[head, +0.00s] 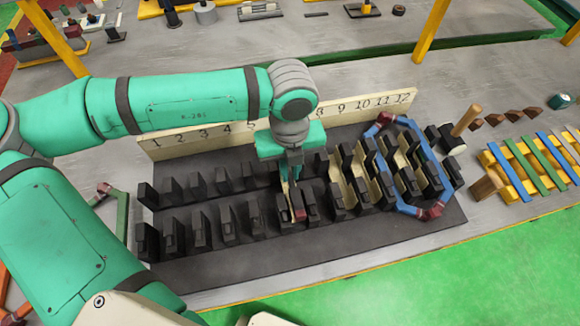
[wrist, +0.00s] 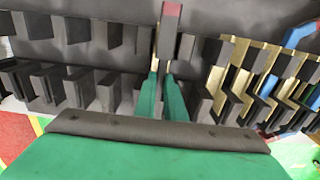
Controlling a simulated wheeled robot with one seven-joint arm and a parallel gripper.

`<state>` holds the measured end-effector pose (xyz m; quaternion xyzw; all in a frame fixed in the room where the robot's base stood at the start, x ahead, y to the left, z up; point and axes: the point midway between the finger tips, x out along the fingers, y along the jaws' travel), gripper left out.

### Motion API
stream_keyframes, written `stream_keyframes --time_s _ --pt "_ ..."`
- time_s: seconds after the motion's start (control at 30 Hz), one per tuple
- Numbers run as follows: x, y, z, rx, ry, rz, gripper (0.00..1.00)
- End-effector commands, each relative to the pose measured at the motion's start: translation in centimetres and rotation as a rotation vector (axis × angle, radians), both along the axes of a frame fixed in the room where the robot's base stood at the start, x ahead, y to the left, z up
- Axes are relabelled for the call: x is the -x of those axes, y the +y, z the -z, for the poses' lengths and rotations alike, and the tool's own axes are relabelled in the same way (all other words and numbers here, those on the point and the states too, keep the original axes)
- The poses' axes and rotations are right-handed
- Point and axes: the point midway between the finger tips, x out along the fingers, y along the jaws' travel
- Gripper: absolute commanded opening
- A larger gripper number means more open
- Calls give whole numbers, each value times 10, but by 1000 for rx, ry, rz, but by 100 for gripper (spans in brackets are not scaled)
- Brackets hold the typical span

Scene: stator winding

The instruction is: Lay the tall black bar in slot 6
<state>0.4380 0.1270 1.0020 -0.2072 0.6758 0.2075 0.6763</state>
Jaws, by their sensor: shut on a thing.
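My gripper (head: 293,178) points down over the middle of the black slotted stator block (head: 350,243). It is shut on a tall dark bar with a red end (head: 299,207). The bar lies lengthwise between two rows of black teeth, and its red end points toward the front. In the wrist view the bar (wrist: 167,40) stands out between the two green fingers (wrist: 160,88), its red end at the top. The numbered board (head: 161,150) stands behind the block; my arm hides the numbers around 6 and 7. I cannot tell how deep the bar sits.
Cream strips (head: 340,175) line slots at the right. A blue loop with red corners (head: 407,208) surrounds the right-end teeth. A yellow rack (head: 507,172) with blue and green bars stands further right. The left slots look empty.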

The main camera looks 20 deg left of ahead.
Motion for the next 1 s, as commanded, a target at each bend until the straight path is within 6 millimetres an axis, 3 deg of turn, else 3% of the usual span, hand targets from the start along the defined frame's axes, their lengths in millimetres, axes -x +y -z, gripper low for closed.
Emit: stream_keyframes --time_s 1.0 --pt "0 -1 26 1 0 1 0"
